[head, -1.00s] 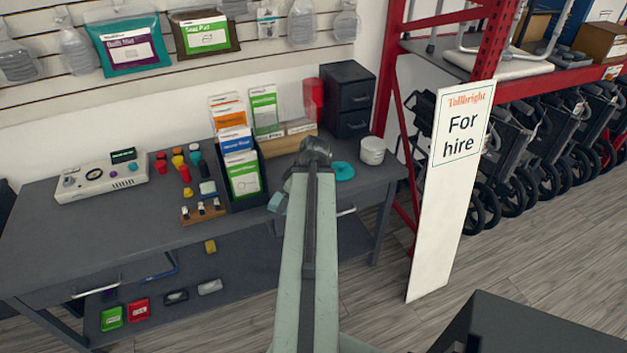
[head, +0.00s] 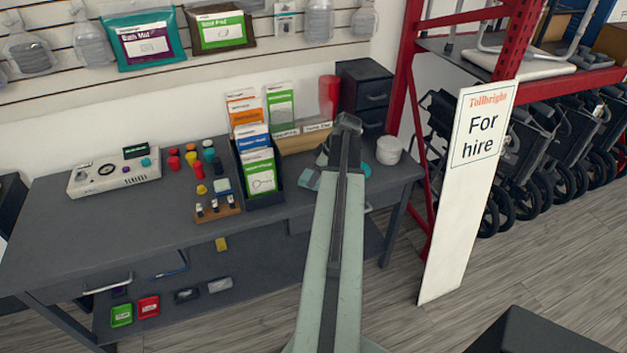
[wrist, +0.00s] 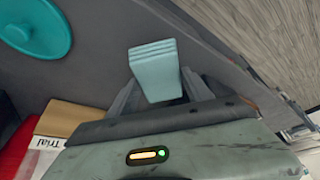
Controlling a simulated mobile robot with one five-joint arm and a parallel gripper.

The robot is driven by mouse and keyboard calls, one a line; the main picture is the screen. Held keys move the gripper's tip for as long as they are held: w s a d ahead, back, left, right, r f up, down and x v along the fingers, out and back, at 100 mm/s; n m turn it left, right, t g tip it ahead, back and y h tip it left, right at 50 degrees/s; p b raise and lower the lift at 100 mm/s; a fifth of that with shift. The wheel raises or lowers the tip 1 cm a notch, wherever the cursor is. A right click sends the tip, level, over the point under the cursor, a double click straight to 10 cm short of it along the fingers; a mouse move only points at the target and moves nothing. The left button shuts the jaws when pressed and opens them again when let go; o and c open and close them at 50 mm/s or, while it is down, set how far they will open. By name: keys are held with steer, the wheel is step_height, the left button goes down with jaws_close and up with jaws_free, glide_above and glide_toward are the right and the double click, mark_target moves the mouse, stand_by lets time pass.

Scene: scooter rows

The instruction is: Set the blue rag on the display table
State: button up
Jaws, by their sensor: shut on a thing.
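My gripper (wrist: 160,88) is shut on the blue rag (wrist: 155,70), a pale blue folded block between the fingers in the wrist view. In the head view the rag (head: 308,180) shows just left of my arm, near the front right of the display table, and my arm hides most of the gripper. The grey display table (head: 95,222) stands against the wall. In the wrist view its top (wrist: 100,65) lies under the rag. I cannot tell whether the rag touches it.
A teal disc (wrist: 35,25) and white tub (head: 389,150) are near the rag. A leaflet holder (head: 264,192), coloured knobs and a control box (head: 114,173) stand farther left. The table's left front is clear. A "For hire" board (head: 465,190) and red rack (head: 405,80) stand right.

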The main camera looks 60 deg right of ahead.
steer(key=shift+w+d+f, duration=0.15)
steer(key=shift+d, duration=0.5)
steer(key=f+b, duration=0.1)
steer(key=b, duration=0.1)
steer(key=f+b, duration=0.1)
steer(key=f, duration=0.1)
steer(key=shift+s+f+b, duration=0.2)
steer(key=shift+f+b, duration=0.05)
steer(key=shift+b, duration=0.15)
steer(key=shift+a+f, duration=0.1)
steer(key=shift+w+a+r, duration=0.1)
steer(key=shift+w+r, duration=0.05)
steer(key=shift+r, duration=0.1)
steer(key=shift+c, duration=0.7)
steer(key=shift+w+f, duration=0.15)
steer(key=o, duration=1.3)
steer(key=p+v, duration=1.1)
steer(key=v, duration=0.1)
